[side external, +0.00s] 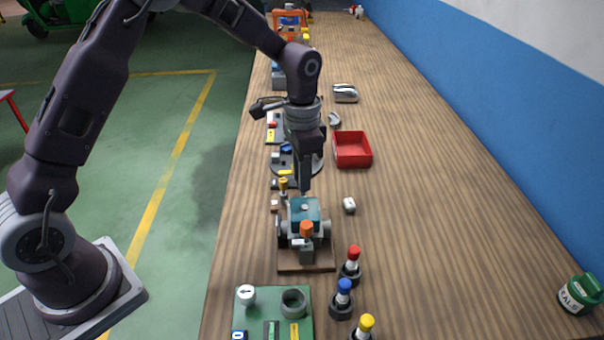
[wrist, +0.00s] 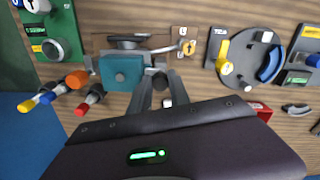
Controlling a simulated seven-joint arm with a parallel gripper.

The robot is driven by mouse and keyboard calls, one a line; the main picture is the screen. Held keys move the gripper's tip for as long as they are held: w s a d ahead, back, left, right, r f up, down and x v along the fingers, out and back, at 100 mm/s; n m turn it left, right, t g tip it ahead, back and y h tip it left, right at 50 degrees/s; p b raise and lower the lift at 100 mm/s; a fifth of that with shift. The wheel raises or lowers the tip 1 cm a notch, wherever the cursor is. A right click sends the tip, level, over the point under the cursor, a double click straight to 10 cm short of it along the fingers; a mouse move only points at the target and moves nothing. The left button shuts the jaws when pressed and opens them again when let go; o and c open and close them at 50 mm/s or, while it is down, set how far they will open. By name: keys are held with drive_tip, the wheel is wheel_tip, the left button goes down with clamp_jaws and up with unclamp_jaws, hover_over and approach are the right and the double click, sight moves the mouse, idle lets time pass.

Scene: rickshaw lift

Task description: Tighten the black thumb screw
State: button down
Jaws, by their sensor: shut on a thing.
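My gripper (side external: 304,188) points straight down at the far edge of a teal block (side external: 298,214) in a small grey fixture on a brown base (side external: 306,268). In the wrist view, the fingertips (wrist: 158,74) close on a small dark piece beside the teal block (wrist: 122,74); it appears to be the black thumb screw. The fingers hide most of it, so its thread and seating cannot be told. An orange knob (side external: 306,228) stands on the near side of the fixture. A yellow knob (side external: 283,184) is at its far left.
Red, blue and yellow-capped pieces (side external: 350,262) stand to the near right. A green board (side external: 252,299) lies in front. The table's right side is largely clear.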

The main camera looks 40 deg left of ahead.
drive_tip(key=shift+w+r, duration=0.1)
idle(0.4)
drive_tip(key=c, duration=1.2)
unclamp_jaws()
wheel_tip(320, 180, up, 7)
drive_tip(key=s+a+r+n+t, duration=0.2)
drive_tip(key=s+r+n+t, duration=0.1)
drive_tip(key=s+r, duration=1.05)
drive_tip(key=s+f+n+t, duration=0.2)
drive_tip(key=s+f+n, duration=0.1)
drive_tip(key=s, duration=1.2)
drive_tip(key=shift+t, duration=0.3)
